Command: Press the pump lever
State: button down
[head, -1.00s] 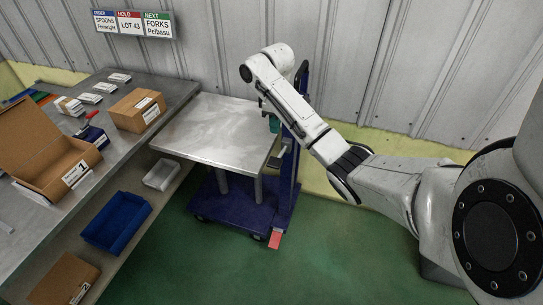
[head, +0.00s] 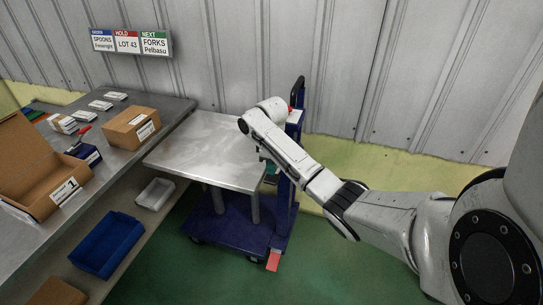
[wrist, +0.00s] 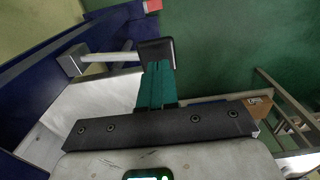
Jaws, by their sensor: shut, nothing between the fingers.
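A lift cart with a grey metal top (head: 205,150) and a dark blue base (head: 225,232) stands on the green floor. A red-ended lever (head: 273,262), which looks like the pump lever, sticks out low at its near right corner. A red tip (wrist: 152,5) also shows at the top edge of the wrist view. My gripper (head: 270,168) hangs beside the right edge of the cart top, well above the red lever and apart from it.
The cart's blue upright with a black handle (head: 298,92) stands close behind my wrist. A workbench (head: 170,115) with boxes is on the left, with a blue bin (head: 107,244) on its lower shelf. Green floor is free in front of the cart.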

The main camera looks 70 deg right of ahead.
jog(key=shift+f, duration=1.2)
